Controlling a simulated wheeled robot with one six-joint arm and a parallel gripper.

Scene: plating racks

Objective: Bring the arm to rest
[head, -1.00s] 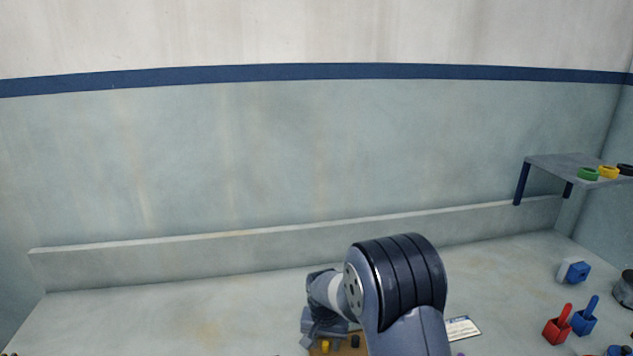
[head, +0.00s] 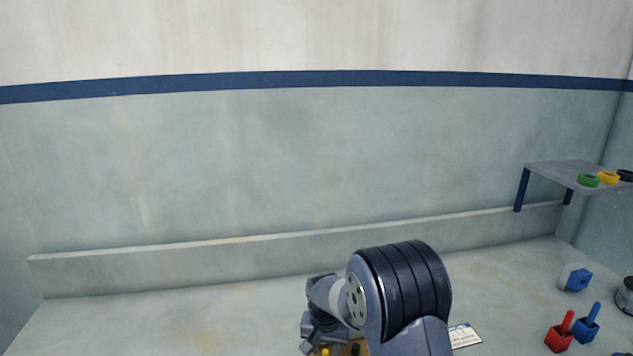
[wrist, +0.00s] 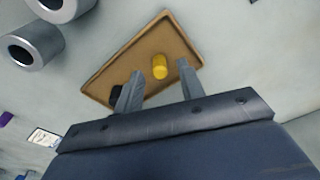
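My gripper (wrist: 160,85) shows in the wrist view with its two fingers spread apart and nothing held between them. Beyond the fingers lies a brown tray (wrist: 165,25) with a raised rim. A yellow cylinder (wrist: 160,66) stands on the tray, seen between the fingertips but apart from them. A black piece (wrist: 116,95) on the tray is partly hidden by the left finger. In the head view my arm covers most of the tray, and the fingers cannot be made out.
Two grey hollow cylinders (wrist: 36,45) stand left of the tray. A white card (head: 464,335) lies right of my arm. Red (head: 560,336) and blue (head: 587,325) handled blocks stand at the right, below a shelf (head: 565,170) with coloured rings. The bench's left side is clear.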

